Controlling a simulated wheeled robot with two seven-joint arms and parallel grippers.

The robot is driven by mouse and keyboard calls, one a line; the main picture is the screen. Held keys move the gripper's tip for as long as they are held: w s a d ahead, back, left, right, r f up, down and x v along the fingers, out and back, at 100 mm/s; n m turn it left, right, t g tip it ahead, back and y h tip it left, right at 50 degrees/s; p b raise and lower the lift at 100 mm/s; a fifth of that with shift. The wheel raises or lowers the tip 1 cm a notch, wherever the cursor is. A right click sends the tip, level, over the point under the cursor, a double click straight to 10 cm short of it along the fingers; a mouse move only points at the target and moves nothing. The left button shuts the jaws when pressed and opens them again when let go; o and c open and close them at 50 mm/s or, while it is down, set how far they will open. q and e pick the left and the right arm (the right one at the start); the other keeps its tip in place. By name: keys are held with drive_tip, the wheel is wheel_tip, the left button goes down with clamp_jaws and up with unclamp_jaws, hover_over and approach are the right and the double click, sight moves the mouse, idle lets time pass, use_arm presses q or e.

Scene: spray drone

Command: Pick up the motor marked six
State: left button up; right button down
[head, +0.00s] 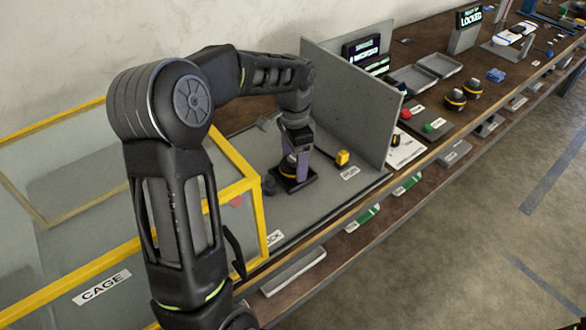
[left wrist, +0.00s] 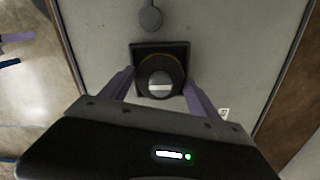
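A dark round motor (left wrist: 160,68) with a thin orange ring and a white label band sits on a square black base in the left wrist view. The label is too small to read. It also shows in the head view, where the motor (head: 287,168) is partly covered by my gripper. My left gripper (head: 297,160) points down at it, with purple fingers. In the left wrist view the fingers (left wrist: 158,80) are apart, one on each side of the motor, with gaps visible. Two similar motors (head: 454,100) (head: 472,89) stand farther right on the bench, markings unreadable. My right gripper is out of view.
A grey partition (head: 345,95) stands right of the motor's bay. A yellow-framed cage (head: 245,185) stands to the left. A small yellow object (head: 342,158) lies right of the base. A dark round item (left wrist: 150,17) lies close to the base. Grey trays (head: 440,65) are farther right.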

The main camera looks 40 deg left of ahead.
use_arm(q)
clamp_jaws()
idle(0.6)
